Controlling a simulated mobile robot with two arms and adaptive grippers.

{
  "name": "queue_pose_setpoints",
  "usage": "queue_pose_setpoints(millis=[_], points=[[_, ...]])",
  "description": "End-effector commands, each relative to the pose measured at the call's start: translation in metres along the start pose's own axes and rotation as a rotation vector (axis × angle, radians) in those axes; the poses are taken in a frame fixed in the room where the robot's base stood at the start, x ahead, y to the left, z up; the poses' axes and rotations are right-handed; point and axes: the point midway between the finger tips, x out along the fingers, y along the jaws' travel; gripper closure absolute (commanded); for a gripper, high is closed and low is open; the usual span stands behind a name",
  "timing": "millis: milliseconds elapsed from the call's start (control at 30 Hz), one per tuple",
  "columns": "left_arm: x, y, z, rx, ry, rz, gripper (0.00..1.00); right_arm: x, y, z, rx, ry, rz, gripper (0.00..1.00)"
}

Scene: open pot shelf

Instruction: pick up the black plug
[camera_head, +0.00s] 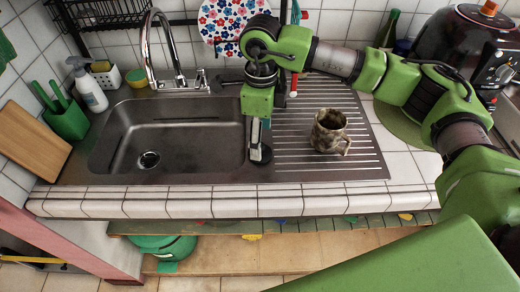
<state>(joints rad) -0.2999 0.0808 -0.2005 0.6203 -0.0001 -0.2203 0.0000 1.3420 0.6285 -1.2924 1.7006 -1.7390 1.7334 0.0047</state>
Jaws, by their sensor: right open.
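A small black round thing, which looks like the black plug (266,155), lies at the left edge of the ribbed drainboard, just right of the sink basin. My right gripper (258,151) points down right over it and covers much of it. The gripper is open; whether its fingers touch the plug, I cannot tell. My left gripper is out of view.
A mottled mug (329,132) stands on the drainboard (300,172) to the right. The steel sink basin (205,150) lies to the left, with a tall faucet (178,80) behind. A soap bottle (89,88), green holder (67,121) and cutting board (32,140) stand at the left.

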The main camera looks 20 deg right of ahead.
Motion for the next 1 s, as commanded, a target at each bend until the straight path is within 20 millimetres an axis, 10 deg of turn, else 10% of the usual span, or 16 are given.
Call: queue_pose_setpoints(millis=[600, 767, 1000], points=[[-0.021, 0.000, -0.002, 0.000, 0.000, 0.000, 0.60, 0.048, -0.001, 0.003, -0.001, 0.000, 0.001, 0.35], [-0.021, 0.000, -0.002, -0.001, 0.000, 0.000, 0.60, 0.048, -0.001, 0.003, -0.001, 0.000, 0.001, 0.76], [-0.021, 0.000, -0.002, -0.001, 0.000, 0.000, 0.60, 0.048, -0.001, 0.003, -0.001, 0.000, 0.001, 0.77]])
